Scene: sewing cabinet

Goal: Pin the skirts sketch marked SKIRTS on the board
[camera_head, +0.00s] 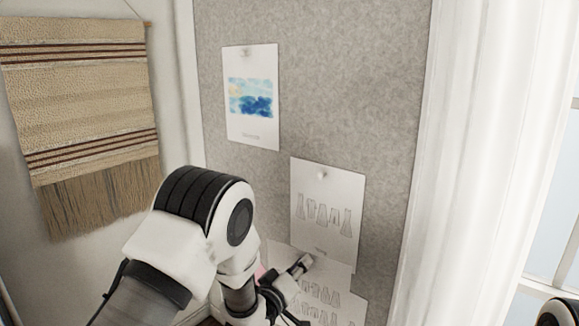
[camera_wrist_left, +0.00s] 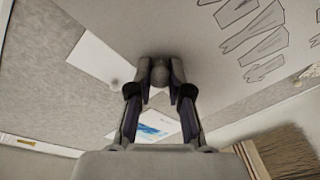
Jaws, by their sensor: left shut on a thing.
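A large white sheet with drawn garment shapes (camera_head: 322,292) lies low on the grey board, partly hidden by my left arm. I see no readable SKIRTS mark on it. My left gripper (camera_head: 305,262) is at its top edge. In the left wrist view, the gripper (camera_wrist_left: 160,78) is shut on a small round grey pin head (camera_wrist_left: 160,74) in front of the sheet (camera_wrist_left: 215,50). Whether the pin is in the board is hidden. A second sheet with garment drawings (camera_head: 325,200) is above, with a white pin (camera_head: 322,174) near its top; its label is too small to read.
The grey board (camera_head: 320,80) carries a blue watercolour sheet (camera_head: 250,120) at upper left. A fringed woven hanging (camera_head: 80,100) is on the left wall. A white curtain (camera_head: 460,150) and window stand at the right. The board's upper right is bare.

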